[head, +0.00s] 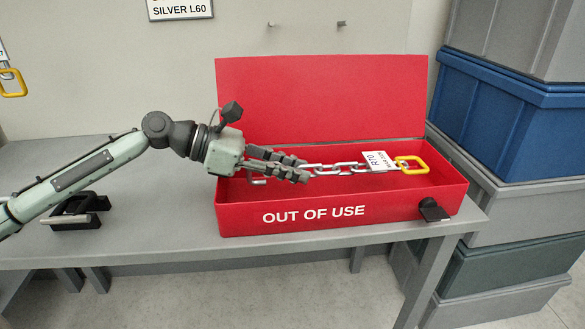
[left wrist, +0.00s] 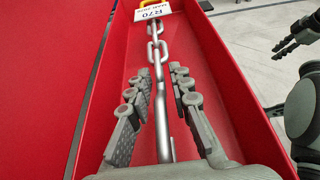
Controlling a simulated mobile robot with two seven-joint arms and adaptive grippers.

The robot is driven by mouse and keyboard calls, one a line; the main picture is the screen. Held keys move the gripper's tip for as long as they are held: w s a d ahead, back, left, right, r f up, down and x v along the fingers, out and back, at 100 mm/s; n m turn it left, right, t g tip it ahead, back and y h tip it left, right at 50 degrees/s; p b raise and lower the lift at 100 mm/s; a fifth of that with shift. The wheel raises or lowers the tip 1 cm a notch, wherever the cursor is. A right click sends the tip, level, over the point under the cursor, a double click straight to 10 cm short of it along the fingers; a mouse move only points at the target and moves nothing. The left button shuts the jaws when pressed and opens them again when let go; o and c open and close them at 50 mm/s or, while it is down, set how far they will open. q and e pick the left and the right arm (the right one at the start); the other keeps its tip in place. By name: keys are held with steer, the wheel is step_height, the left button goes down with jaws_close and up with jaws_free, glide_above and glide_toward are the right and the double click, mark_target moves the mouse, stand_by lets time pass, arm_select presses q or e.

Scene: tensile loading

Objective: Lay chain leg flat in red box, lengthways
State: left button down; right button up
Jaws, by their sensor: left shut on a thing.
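The chain leg (head: 340,167) has silver links, a white R70 tag (head: 376,160) and a yellow end ring (head: 412,165). It stretches lengthways over the inside of the open red box (head: 340,212), ring to the right. A metal hook end (head: 257,181) shows below my left gripper (head: 300,169). That gripper is shut on the chain leg near its left end, inside the box outline. In the left wrist view the chain (left wrist: 157,50) runs straight between the fingers. Whether it touches the box floor is unclear. My right gripper (left wrist: 285,47) shows only in the left wrist view, its opening unclear.
The box lid (head: 320,95) stands open at the back. The grey table (head: 150,225) has free room left of the box, beside a black holder (head: 80,212). Stacked crates (head: 515,120) stand at the right.

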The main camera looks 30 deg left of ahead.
arm_select(q)
steer(key=c, duration=1.3)
jaws_free()
steer(key=shift+r, duration=0.15)
steer(key=shift+f, duration=0.25)
steer(key=v, duration=1.1)
step_height(320, 180, up, 15)
steer(key=p, duration=0.7)
steer(key=shift+s+a, duration=0.25)
steer(key=shift+a, duration=0.15)
arm_select(e)
step_height(320, 180, down, 18)
steer(key=s+g, duration=0.1)
steer(key=s, duration=0.1)
steer(key=shift+s+d+y, duration=0.25)
steer(key=shift+s+y, duration=0.05)
steer(key=shift+s, duration=0.1)
arm_select(q)
steer(key=shift+s+f, duration=0.1)
steer(key=shift+f, duration=0.1)
arm_select(e)
steer(key=shift+s, duration=0.1)
